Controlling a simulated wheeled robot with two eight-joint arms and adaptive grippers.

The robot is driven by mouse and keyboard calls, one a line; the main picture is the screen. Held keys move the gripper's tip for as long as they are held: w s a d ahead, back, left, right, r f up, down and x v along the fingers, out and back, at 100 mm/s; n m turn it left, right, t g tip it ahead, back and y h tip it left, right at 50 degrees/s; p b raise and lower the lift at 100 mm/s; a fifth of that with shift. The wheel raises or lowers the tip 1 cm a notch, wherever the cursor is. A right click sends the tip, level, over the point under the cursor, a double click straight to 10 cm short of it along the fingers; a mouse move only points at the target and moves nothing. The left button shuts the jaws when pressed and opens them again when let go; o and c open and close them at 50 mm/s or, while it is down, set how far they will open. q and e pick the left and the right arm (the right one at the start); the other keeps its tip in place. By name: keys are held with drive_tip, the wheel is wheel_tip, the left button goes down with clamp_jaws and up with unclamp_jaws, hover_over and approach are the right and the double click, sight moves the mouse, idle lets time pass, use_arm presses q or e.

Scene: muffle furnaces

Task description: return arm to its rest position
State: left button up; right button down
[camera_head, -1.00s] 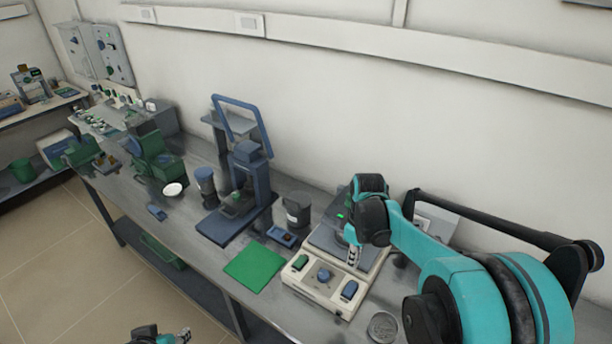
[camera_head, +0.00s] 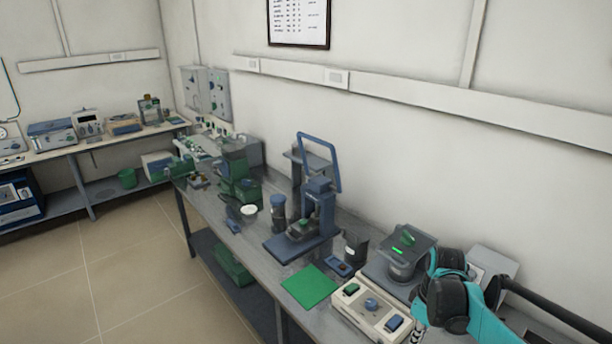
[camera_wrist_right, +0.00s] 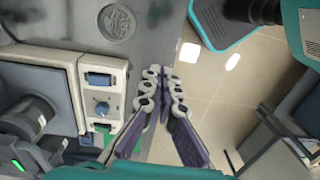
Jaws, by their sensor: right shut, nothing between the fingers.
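My right arm (camera_head: 478,312) comes in from the right in the head view, bent over the front right of the bench. The tip of my right gripper (camera_head: 418,330) shows only partly at the lower edge there. In the right wrist view my right gripper (camera_wrist_right: 162,76) is shut and empty, its fingertips close together. It hangs above the bench's front edge, beside the beige control panel. My left gripper does not show in either view.
The beige control panel (camera_head: 370,313) with green and blue controls and a dark device (camera_head: 400,262) with a green light stand close to my right arm. A green mat (camera_head: 309,287), blue press (camera_head: 318,215) and dark cup (camera_head: 355,250) are further left. Floor (camera_wrist_right: 215,90) lies beyond the bench edge.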

use_arm(q)
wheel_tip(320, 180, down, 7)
drive_tip(key=b, duration=0.6)
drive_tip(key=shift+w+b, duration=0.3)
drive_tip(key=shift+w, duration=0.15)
use_arm(e)
drive_tip(key=s+a+f+m+t, duration=0.1)
drive_tip(key=s+a+m+t, duration=0.6)
drive_tip(key=s+a+m, duration=0.1)
drive_tip(key=shift+s+a+f+h, duration=0.35)
drive_tip(key=shift+s+a, duration=0.3)
drive_tip(key=shift+s, duration=0.75)
